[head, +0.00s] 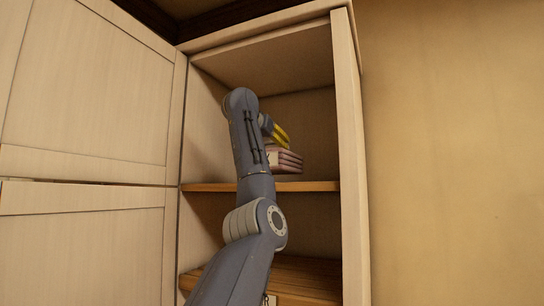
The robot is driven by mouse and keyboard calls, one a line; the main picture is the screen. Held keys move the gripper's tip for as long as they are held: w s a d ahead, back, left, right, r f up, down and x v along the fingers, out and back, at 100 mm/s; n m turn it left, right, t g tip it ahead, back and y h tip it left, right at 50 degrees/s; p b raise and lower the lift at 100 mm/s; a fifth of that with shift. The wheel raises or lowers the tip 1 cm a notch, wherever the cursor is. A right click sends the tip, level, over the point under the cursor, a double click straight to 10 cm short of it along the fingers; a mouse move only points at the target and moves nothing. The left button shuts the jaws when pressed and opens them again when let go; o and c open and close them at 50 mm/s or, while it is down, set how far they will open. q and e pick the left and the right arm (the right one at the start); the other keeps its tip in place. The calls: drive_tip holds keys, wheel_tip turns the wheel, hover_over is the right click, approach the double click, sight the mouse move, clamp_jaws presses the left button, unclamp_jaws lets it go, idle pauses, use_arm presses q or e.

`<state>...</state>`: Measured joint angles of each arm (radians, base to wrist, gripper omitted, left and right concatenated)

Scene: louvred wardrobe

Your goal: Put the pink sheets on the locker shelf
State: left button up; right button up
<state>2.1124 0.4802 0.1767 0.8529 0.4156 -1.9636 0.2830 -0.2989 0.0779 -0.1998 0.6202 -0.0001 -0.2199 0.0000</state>
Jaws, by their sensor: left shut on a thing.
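The pink sheets (286,159) are a folded, layered stack in the upper compartment of the open locker, just above its shelf (310,186). I cannot tell whether the stack touches the shelf. My left arm reaches up into the compartment, and my left gripper (279,136), with yellow showing on it, is at the top of the stack. It is shut on the sheets, though its fingertips are partly hidden. My arm covers the left part of the stack. My right gripper is not in view.
The locker's right side panel (347,150) stands close to the right of the sheets. A lower shelf (300,273) lies below. Closed panelled doors (85,90) are at the left, and a bare tan wall (455,150) is at the right. The compartment has free room above the stack.

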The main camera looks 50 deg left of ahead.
use_arm(q)
drive_tip(key=shift+f, duration=1.75)
drive_tip(key=shift+f, duration=0.15)
drive_tip(key=o, duration=1.6)
drive_tip(key=shift+s+d+r, duration=0.15)
drive_tip(key=shift+s+r, duration=0.1)
drive_tip(key=v, duration=1.1)
drive_tip(key=shift+s, duration=0.15)
